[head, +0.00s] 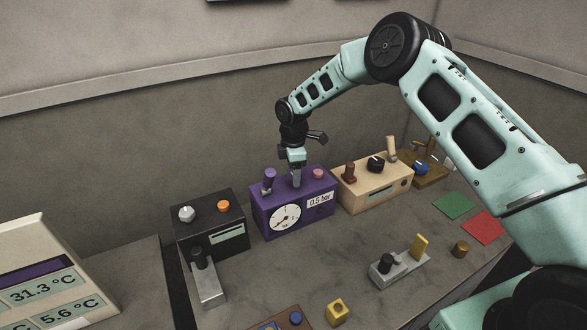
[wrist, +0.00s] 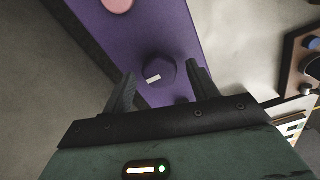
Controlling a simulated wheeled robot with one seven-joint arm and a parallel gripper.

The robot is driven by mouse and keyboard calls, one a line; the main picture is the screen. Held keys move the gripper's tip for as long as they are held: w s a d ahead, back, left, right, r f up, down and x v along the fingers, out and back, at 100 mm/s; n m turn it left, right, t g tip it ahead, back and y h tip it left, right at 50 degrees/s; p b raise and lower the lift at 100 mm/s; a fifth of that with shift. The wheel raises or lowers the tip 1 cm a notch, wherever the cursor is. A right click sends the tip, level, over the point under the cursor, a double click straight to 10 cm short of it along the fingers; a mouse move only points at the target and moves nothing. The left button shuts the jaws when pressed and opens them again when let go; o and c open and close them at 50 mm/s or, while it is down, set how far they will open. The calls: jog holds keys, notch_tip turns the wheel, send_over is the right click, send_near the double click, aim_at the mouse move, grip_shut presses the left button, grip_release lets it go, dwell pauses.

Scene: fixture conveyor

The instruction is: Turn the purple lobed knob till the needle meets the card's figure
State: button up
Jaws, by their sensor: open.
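The purple box (head: 262,225) stands on the bench with a round white dial (head: 285,218) on its front. The dial's thin dark needle shows, but its exact reading is too small to tell. A white card (head: 320,199) beside the dial reads 0.5 bar. My gripper (head: 296,182) points down over the box's top, between a purple lever and a pink button. In the wrist view the purple lobed knob (wrist: 160,66), with a white mark, lies between the open fingertips (wrist: 160,75). Contact cannot be told. In the head view my gripper hides the knob.
The purple lever (head: 269,179) and pink button (head: 318,173) flank my gripper closely. A black box (head: 211,228) stands left and a tan box (head: 372,188) right. A grey lever fixture (head: 400,268) and yellow block (head: 337,311) lie in front.

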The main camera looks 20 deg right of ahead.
jog(key=shift+f, duration=0.1)
jog(key=c, duration=1)
jog(key=shift+f+b, duration=0.1)
jog(key=shift+b, duration=0.3)
jog(key=shift+f+m+b, duration=0.1)
jog(key=shift+m+b, duration=0.95)
jog(key=shift+m, duration=0.05)
jog(key=m+b, duration=0.5)
jog(key=m, duration=0.2)
jog(key=shift+m, duration=0.4)
jog(key=shift+r+m+b, duration=0.25)
jog(key=shift+m+b, duration=0.45)
jog(key=shift+m, duration=0.8)
